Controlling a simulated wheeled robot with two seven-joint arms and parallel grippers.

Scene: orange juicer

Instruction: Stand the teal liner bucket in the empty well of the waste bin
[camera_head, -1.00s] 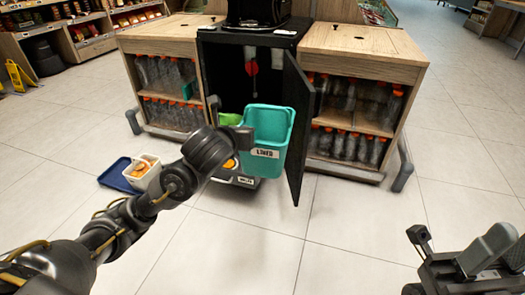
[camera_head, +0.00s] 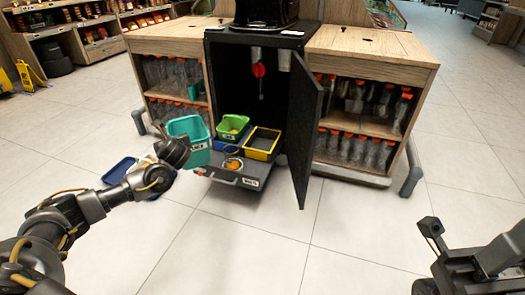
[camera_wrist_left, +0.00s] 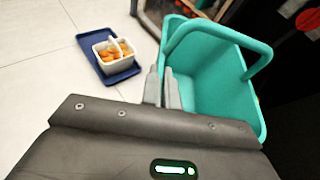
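The teal liner bucket (camera_head: 199,155) is held up in front of the cabinet, left of the waste bin's pulled-out drawer (camera_head: 238,179). It fills the right of the left wrist view (camera_wrist_left: 205,85), with its handle raised. My left gripper (camera_head: 178,150) is shut on its wall; the fingers (camera_wrist_left: 163,88) show at its left side. The drawer holds a green container (camera_head: 232,128) and a yellow-rimmed well (camera_head: 263,144) that looks empty and dark. My right gripper (camera_head: 490,258) is at the lower right, away from everything; its finger opening is unclear.
The black cabinet's door (camera_head: 307,130) stands open on the right of the drawer. A blue tray (camera_head: 118,172) lies on the floor at left, with a white basket of orange pieces (camera_wrist_left: 113,50) on it. Shelves of bottles (camera_head: 355,140) flank the cabinet. The front floor is clear.

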